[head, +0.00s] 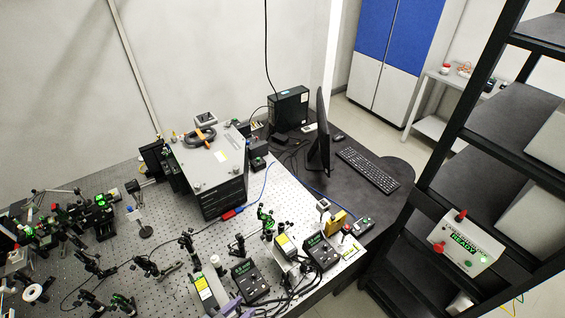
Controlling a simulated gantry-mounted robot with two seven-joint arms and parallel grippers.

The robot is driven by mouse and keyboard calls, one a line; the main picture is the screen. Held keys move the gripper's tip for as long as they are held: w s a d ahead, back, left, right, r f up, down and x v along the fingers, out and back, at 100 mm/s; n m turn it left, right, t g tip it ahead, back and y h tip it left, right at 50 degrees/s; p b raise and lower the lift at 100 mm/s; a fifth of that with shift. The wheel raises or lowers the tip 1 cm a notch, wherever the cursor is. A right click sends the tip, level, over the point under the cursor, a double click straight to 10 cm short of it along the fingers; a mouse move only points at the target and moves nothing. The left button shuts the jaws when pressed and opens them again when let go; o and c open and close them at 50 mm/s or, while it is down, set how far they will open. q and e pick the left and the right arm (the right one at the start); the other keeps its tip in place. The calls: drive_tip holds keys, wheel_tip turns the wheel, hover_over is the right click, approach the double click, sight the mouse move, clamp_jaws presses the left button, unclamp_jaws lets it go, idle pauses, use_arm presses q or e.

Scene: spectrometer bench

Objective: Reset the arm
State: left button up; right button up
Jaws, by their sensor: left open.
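A light grey control box (467,243) with red knobs, a green READY display and a green lit button sits on the black rack at the right. My left gripper is hard to make out among the dark gear at the left edge, and I see nothing held in it. My right gripper does not show. No separate arm that the task could mean can be told apart in this view.
The perforated optical bench (170,285) is crowded with mounts, small meters and cables. A large grey instrument (209,166) stands at its back. A dark desk beyond holds a monitor (320,140) and a keyboard (368,170). The black rack (455,130) fills the right side.

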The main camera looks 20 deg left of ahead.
use_arm(q)
wheel_tip(320, 180, up, 5)
drive_tip(key=s+n+g+y, duration=0.1)
drive_tip(key=n+g+y, duration=0.1)
drive_tip(key=g+y, duration=0.1)
drive_tip(key=s+a+g+y, duration=0.1)
drive_tip(key=s+a+g, duration=0.2)
drive_tip(key=s, duration=0.6)
drive_tip(key=shift+f+g+y, duration=0.4)
drive_tip(key=shift+g, duration=1)
